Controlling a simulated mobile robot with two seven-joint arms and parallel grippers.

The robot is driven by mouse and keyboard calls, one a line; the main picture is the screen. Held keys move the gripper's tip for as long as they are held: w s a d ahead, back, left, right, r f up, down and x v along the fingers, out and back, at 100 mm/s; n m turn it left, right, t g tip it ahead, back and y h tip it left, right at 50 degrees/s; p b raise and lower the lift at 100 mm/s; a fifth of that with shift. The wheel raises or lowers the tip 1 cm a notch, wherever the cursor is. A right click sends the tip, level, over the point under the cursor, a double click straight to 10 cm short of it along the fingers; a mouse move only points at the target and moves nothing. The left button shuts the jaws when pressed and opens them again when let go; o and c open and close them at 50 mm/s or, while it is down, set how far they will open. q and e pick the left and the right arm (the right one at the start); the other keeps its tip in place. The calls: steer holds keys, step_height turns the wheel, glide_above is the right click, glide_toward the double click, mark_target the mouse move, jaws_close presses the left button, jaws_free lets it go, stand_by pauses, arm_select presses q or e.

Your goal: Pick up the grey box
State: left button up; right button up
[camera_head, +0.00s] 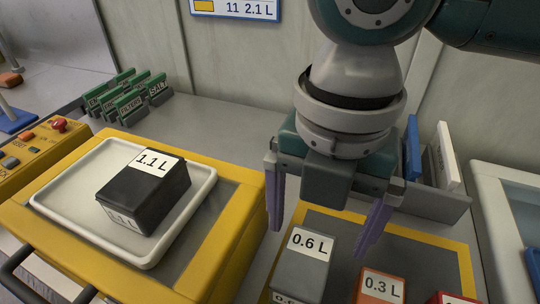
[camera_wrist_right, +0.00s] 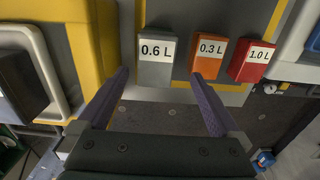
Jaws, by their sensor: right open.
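The grey box (camera_head: 301,267), labelled 0.6 L, stands on a grey mat with a yellow border (camera_head: 425,238) at the lower middle of the head view. It also shows in the right wrist view (camera_wrist_right: 157,72), at the left of a row of boxes. My right gripper (camera_head: 322,222) is open and empty, with purple fingers pointing down, above and around the area of the grey box. In the wrist view its fingers (camera_wrist_right: 164,80) reach toward the row, with the grey box between their lines but not gripped. My left gripper is not in view.
An orange 0.3 L box (camera_head: 381,286) and a red 1.0 L box (camera_wrist_right: 252,60) stand right of the grey box. A black 1.1 L box (camera_head: 145,190) lies in a white tray (camera_head: 50,200) at left. Upright blue and white panels (camera_head: 447,157) stand behind right.

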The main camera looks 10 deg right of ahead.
mark_target(306, 258)
steer(key=f, duration=0.7)
steer(key=shift+a+f, duration=0.2)
steer(key=shift+a, duration=0.15)
steer(key=c, duration=1.4)
steer(key=shift+c, duration=0.2)
steer(key=shift+r, duration=0.15)
